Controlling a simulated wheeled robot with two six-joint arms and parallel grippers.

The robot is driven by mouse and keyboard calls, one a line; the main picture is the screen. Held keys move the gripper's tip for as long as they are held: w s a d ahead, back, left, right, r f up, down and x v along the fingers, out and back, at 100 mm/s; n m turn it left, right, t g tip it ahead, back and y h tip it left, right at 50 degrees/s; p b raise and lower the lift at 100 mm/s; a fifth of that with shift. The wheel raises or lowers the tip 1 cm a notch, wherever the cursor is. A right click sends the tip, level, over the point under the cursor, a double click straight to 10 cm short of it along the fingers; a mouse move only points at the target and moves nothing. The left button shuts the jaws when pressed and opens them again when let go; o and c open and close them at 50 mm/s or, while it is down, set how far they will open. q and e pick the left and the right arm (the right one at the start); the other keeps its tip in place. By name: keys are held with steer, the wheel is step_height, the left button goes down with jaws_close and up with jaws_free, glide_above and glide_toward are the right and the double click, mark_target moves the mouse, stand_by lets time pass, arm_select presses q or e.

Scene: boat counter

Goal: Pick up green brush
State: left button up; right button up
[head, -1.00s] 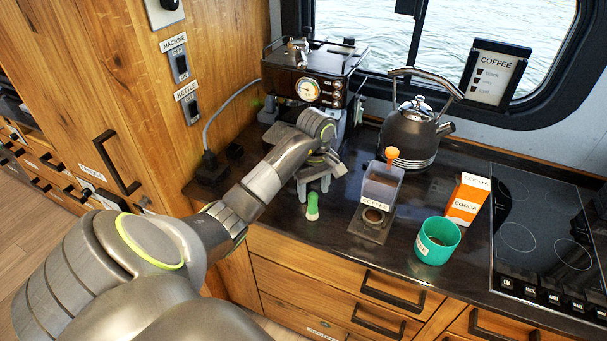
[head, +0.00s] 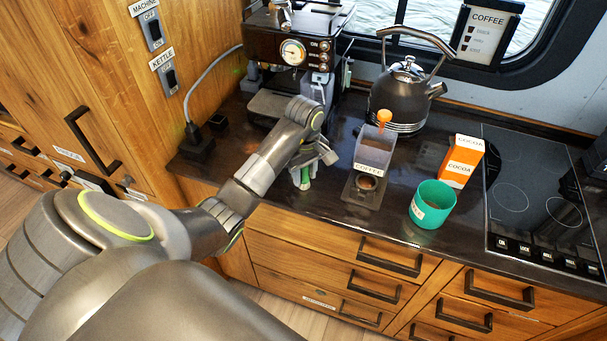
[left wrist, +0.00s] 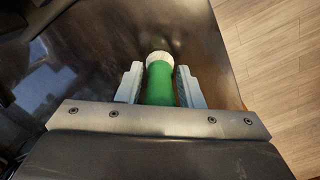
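The green brush (head: 306,174) stands on the dark counter near its front edge, below the coffee machine, and is partly hidden by my left gripper in the head view. In the left wrist view the brush (left wrist: 160,85) has a green handle and a pale round end, and it lies between the two fingers. My left gripper (head: 310,170) is at the brush with a finger on each side. In the left wrist view the gripper (left wrist: 161,85) looks open, with narrow gaps beside the brush. My right gripper is not in view.
A coffee container with an orange scoop (head: 374,150) stands right of the brush, on a dark base. A teal cup (head: 432,204), an orange cocoa box (head: 461,161), a kettle (head: 398,98) and a cooktop (head: 535,190) lie further right. The coffee machine (head: 290,50) stands behind.

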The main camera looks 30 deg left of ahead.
arm_select(q)
steer(key=shift+a, duration=0.15)
steer(key=c, duration=0.6)
steer(key=shift+c, duration=0.2)
